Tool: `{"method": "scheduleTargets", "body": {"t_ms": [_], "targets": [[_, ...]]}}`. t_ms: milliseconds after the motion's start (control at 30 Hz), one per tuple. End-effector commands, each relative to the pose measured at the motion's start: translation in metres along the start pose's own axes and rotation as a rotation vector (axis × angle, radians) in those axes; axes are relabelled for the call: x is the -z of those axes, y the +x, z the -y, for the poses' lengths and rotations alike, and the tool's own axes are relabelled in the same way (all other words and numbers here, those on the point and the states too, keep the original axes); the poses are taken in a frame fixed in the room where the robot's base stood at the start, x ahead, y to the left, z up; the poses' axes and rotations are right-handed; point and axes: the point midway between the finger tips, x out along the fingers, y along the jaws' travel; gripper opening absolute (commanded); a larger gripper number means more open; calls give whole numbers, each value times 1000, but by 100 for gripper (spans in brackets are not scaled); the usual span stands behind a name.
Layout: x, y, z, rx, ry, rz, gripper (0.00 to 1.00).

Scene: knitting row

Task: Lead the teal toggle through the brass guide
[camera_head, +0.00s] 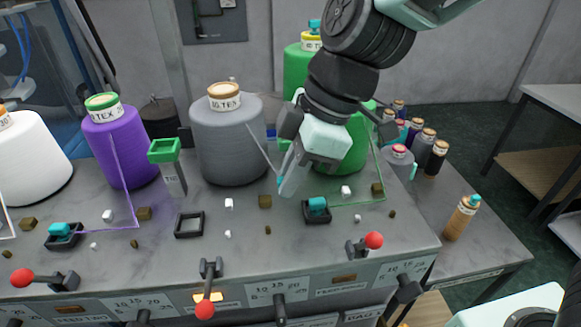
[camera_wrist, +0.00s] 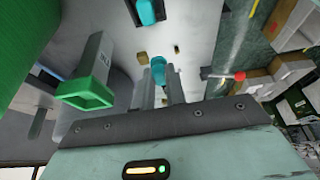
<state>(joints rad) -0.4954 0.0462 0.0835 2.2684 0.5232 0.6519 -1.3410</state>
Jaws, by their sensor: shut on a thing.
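My gripper (camera_head: 288,185) is shut on a small teal toggle (camera_head: 280,181), held above the table in front of the grey cone (camera_head: 230,140). The toggle also shows between the fingers in the wrist view (camera_wrist: 158,68). A pale grey thread (camera_head: 262,156) runs from the cone side down to the gripper. A brass block (camera_head: 265,201), likely the guide, sits on the table just below and left of the fingertips; whether it has an opening is too small to tell. An empty dark square holder (camera_head: 189,238) stands to its left.
A green-topped post (camera_head: 164,151) stands left of the grey cone. Teal toggles sit in dark holders at left (camera_head: 60,229) and right (camera_head: 317,203), with purple and green threads beside them. Red-knobbed levers (camera_head: 373,240) line the front edge. Small white cubes and pebbles lie about.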

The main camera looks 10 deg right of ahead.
Motion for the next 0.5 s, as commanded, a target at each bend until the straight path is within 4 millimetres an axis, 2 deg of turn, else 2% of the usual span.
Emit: {"method": "scheduleTargets", "body": {"t_ms": [500], "targets": [[-10,25,0,2,0,1,0]]}}
